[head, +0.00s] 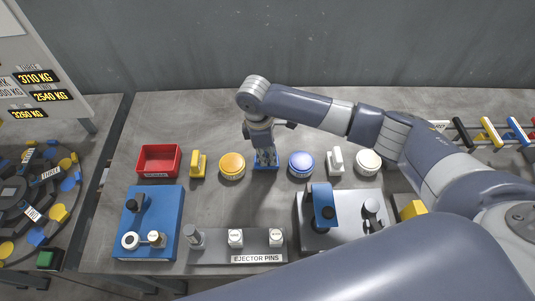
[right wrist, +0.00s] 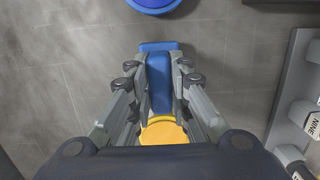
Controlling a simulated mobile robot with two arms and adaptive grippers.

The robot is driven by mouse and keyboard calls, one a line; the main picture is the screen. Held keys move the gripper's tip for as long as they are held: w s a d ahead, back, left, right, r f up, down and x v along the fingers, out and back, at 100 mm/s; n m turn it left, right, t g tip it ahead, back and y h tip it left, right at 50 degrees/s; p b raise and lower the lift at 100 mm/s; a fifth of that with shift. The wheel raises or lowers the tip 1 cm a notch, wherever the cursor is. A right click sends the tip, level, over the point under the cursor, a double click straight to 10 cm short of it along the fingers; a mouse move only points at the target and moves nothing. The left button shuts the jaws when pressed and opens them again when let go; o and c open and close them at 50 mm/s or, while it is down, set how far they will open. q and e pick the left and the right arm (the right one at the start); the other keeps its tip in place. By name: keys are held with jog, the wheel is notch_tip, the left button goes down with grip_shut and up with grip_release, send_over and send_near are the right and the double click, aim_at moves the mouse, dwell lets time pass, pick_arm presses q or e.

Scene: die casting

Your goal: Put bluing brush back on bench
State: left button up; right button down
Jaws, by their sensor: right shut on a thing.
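The bluing brush (head: 265,167) is blue and stands between the yellow and blue round tins in the head view. My right gripper (head: 264,150) points down from above and is shut on it. In the right wrist view the brush (right wrist: 158,80) lies between the two fingers of the gripper (right wrist: 160,88). Its lower end is at or just above the grey bench (head: 210,205); I cannot tell if it touches. The blue tin (head: 301,162) is to its right and the yellow tin (head: 232,165) to its left. My left gripper is not in view.
A yellow brush (head: 198,163) and red tray (head: 158,161) stand left; a white brush (head: 335,160) and cream tin (head: 367,161) stand right. A blue fixture (head: 148,215), an ejector pin rack (head: 215,257) and a grey fixture (head: 345,235) line the front.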

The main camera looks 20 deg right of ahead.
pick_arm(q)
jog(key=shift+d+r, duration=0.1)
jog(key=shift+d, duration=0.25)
pick_arm(e)
jog(key=shift+f, duration=0.5)
jog(key=shift+f, duration=0.1)
jog(key=c, duration=1.5)
grip_release()
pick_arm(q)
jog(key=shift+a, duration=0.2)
